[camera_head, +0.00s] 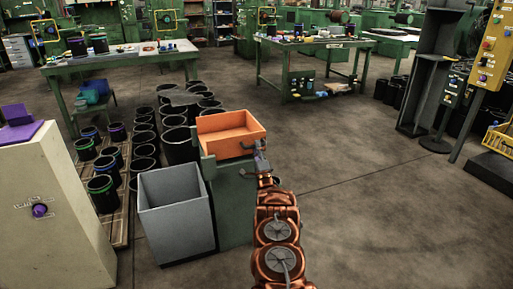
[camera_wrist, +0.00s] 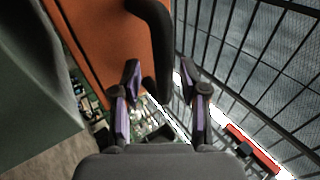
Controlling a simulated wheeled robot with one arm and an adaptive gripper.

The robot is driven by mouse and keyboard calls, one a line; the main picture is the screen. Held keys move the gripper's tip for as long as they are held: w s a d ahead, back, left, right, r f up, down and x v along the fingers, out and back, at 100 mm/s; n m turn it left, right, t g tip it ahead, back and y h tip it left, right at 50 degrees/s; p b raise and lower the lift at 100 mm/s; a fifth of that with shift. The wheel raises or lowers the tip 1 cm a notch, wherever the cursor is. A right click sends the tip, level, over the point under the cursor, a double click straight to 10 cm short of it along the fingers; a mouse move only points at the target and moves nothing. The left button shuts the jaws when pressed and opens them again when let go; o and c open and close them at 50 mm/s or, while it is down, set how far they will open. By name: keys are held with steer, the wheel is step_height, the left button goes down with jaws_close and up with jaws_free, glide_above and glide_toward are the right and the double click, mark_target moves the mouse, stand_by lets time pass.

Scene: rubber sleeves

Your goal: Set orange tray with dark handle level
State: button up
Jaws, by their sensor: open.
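The orange tray (camera_head: 232,147) sits at the top of a green stand (camera_head: 234,205) in the head view. Its front rim slopes up to the right in the picture; I cannot tell how much of this is real tilt. In the wrist view the tray's orange wall (camera_wrist: 108,45) fills the upper left, with its dark curved handle (camera_wrist: 154,18) on it. My gripper (camera_wrist: 160,72) is open, with the handle's lower part between its two fingers. I cannot tell whether either finger touches it. In the head view my gripper (camera_head: 261,160) is at the tray's right side.
A grey open bin (camera_head: 175,215) stands left of the stand. Several black buckets (camera_head: 145,150) stand behind it, and a pale cabinet (camera_head: 50,215) is at the far left. A workbench (camera_head: 310,45) is at the back.

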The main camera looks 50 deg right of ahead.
steer(key=v, duration=1.1)
stand_by(0.4)
steer(key=shift+w, duration=0.1)
